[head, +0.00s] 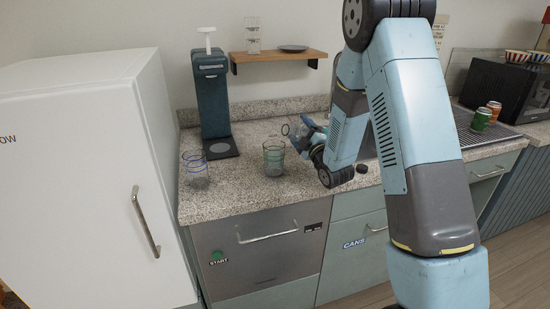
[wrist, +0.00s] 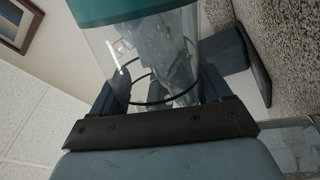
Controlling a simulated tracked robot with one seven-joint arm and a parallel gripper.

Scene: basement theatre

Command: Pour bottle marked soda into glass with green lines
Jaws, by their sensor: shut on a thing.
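The glass with green lines (head: 274,158) stands upright on the counter, below and slightly left of the bottle. I see no liquid stream, and cannot tell whether the bottle's mouth is over the glass.
A glass with blue lines (head: 195,169) stands at the counter's left, beside a tall dark-blue dispenser (head: 211,95). A wooden shelf (head: 278,56) is on the wall behind. Cans (head: 481,119) stand at the right. A white fridge (head: 80,190) borders the counter's left.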

